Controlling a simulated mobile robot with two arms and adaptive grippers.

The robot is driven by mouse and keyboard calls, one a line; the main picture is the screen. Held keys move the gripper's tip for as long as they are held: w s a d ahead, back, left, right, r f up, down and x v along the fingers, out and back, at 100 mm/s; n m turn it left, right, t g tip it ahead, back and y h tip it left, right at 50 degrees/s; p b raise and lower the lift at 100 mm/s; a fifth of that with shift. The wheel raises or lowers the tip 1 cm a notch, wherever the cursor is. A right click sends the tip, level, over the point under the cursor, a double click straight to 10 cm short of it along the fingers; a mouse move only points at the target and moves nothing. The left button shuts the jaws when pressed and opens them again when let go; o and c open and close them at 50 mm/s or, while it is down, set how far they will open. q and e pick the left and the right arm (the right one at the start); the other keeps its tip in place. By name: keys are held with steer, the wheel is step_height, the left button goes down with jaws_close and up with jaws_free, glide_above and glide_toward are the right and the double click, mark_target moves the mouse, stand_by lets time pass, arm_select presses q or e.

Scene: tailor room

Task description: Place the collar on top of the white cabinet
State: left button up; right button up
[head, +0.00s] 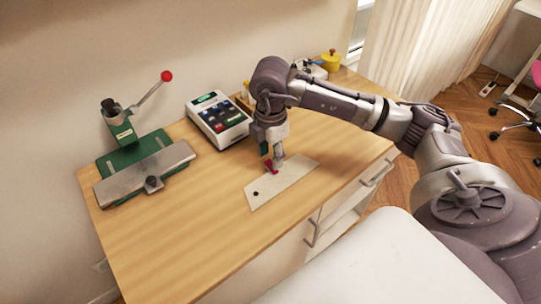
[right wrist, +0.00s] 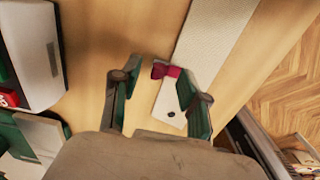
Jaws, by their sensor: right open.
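The collar appears to be the flat white strip (head: 290,181) lying on the wooden tabletop; it also shows in the right wrist view (right wrist: 221,40). It has a dark round spot near one end and a magenta bow (right wrist: 165,70) on it. My right gripper (head: 272,156) is over the strip, right by the bow. In the wrist view its open fingers (right wrist: 158,80) stand either side of the bow and the spotted end; contact is unclear. A white cabinet (head: 342,205) with drawer handles is under the tabletop's right side. My left gripper is not in view.
A green press with a red-knobbed lever (head: 125,150) stands at the left of the tabletop (head: 190,240). A calculator-like device (head: 217,118) is behind the strip. A yellow pot (head: 330,61) is at the far end. The front left of the tabletop is clear.

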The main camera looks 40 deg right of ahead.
mark_target(270, 161)
step_height(270, 161, up, 11)
stand_by(0.3)
stand_by(0.5)
